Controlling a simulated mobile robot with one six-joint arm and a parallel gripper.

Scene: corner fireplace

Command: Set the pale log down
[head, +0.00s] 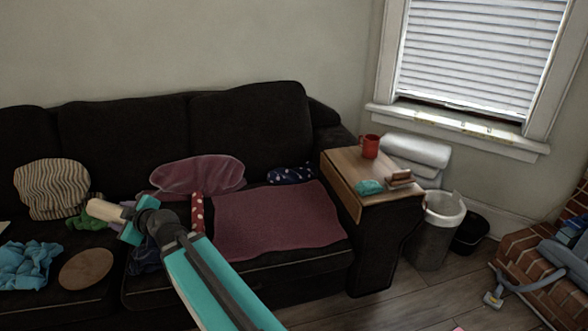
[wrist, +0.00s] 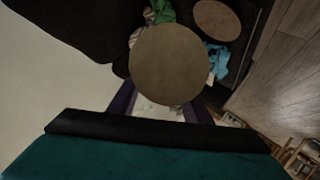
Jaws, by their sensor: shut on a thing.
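The pale log (head: 103,209) is in my gripper (head: 122,220), above the dark sofa (head: 250,125) in the head view. My gripper is shut on it. In the wrist view, the log (wrist: 170,65) shows its round tan end toward the camera, between my gripper's dark fingers (wrist: 160,108). Its far end is hidden there. In the head view the log seems to be in the air; its exact height over the seat is hard to tell.
The sofa holds a striped cushion (head: 52,189), green cloth (head: 88,219), blue cloth (head: 27,263), a round brown board (head: 86,269) and a flat dark red mat (head: 278,222). A wooden armrest tray (head: 345,177) bears a red mug (head: 369,146). A bin (head: 436,232) stands right.

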